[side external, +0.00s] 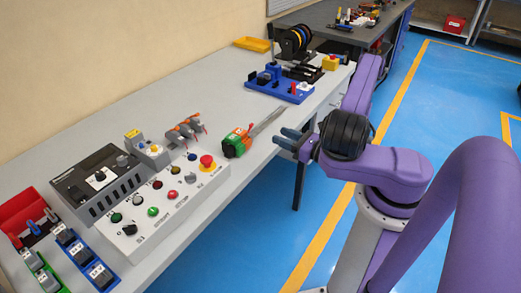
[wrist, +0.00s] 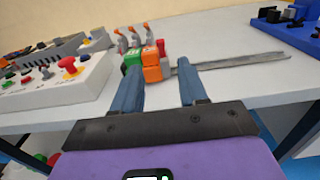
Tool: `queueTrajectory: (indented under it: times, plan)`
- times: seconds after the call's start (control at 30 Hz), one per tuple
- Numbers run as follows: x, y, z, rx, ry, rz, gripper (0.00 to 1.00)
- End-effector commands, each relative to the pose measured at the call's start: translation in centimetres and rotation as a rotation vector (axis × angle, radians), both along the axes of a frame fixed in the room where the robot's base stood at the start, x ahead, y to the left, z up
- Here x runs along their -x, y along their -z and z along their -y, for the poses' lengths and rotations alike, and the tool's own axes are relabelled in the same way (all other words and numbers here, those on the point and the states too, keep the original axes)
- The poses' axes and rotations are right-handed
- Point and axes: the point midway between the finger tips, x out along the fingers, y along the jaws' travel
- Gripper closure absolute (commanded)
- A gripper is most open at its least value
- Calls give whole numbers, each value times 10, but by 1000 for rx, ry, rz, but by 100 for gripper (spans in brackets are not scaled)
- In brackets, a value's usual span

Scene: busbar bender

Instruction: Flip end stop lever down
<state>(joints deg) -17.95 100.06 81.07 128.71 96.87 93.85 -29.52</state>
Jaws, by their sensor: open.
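I cannot tell for certain which part is the end stop lever. Several grey levers with orange tips (side external: 186,129) stand raised on the bench, and they also show in the wrist view (wrist: 134,36). My gripper (side external: 283,138) is open and empty beside the bench's front edge. In the wrist view its two blue fingers (wrist: 158,72) are apart, pointing toward a green and orange tape measure (side external: 237,142), touching nothing that I can see.
A grey strip (side external: 267,122) extends from the tape measure along the bench (side external: 105,126). A control panel (side external: 165,200) with a red mushroom button (side external: 207,161) stands left of it. A black and grey unit (side external: 98,182) sits behind.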

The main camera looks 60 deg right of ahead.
Motion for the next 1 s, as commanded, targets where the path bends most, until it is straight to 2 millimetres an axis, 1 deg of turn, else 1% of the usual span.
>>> queueTrajectory:
  times: [0.03,0.1,0.47,0.7,1.0]
  plan:
    - [5,0,1,-2,6,-1,57]
    - [9,-1,0,1,-2,2,57]
    - [-11,-17,-18,39,-178,15,57]
    - [-25,-30,-37,71,-337,25,57]
    - [-37,-46,-64,116,-545,38,57]
